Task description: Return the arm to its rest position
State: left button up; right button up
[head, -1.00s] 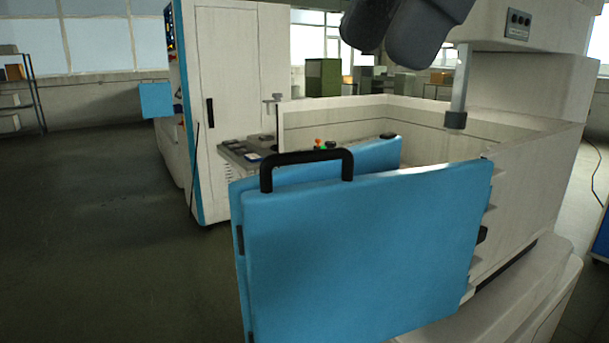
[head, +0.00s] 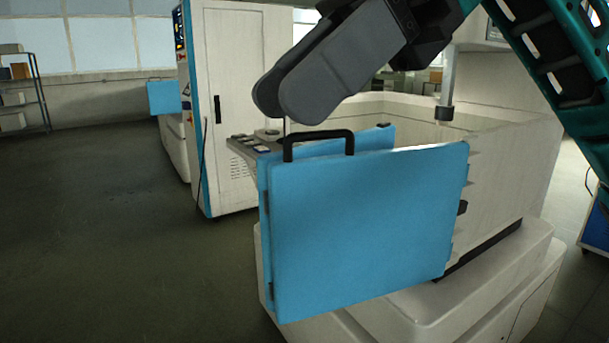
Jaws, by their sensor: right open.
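My right gripper (head: 282,98) comes in from the top right of the head view on my teal and black arm. Its two grey fingers point down and left, above the black handle of the blue door, and nothing shows held between them. In the picture the fingertips overlap the space just over the handle (head: 318,136); they look apart from it. The blue door (head: 365,225) stands folded open at the front of the white machine. My left gripper is not in view.
The white machine's tank (head: 500,175) and pale base (head: 440,305) stand behind and below the door. A tall white cabinet (head: 245,90) stands behind at left. A shelf (head: 22,100) is at the far left. The dark floor at left is clear.

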jog(key=w+f+m+g+y, duration=0.3)
jog(key=w+f+m+y, duration=0.2)
jog(key=w+m+y, duration=0.65)
jog(key=w+d+f+m+t+h+p, duration=0.1)
jog(key=w+d+f+m+t+h, duration=0.15)
jog(key=f+m+t, duration=0.9)
jog(key=w+d+f+m+t+h, duration=0.2)
jog(key=w+d+f+m+t, duration=0.25)
jog(key=m+t, duration=1.25)
jog(key=s+d+f+m+g+h, duration=0.1)
jog(key=s+d+f+m+h, duration=0.15)
jog(key=f+m+h, duration=0.45)
jog(key=s+d+f+m+g+h, duration=0.1)
jog(key=d+f+m+h, duration=0.2)
jog(key=f, duration=0.8)
jog(key=s+d+f+m+g+h, duration=0.2)
jog(key=s+f+m+g, duration=0.1)
jog(key=s+f, duration=0.4)
jog(key=s+d+f+m+g+h+p, duration=0.1)
jog(key=s+d+f+m+g+h, duration=0.1)
jog(key=s+f+g, duration=0.3)
jog(key=s+d+f, duration=0.1)
jog(key=s+f, duration=0.2)
jog(key=f, duration=0.4)
jog(key=shift+s+m, duration=0.15)
jog(key=shift+m, duration=0.25)
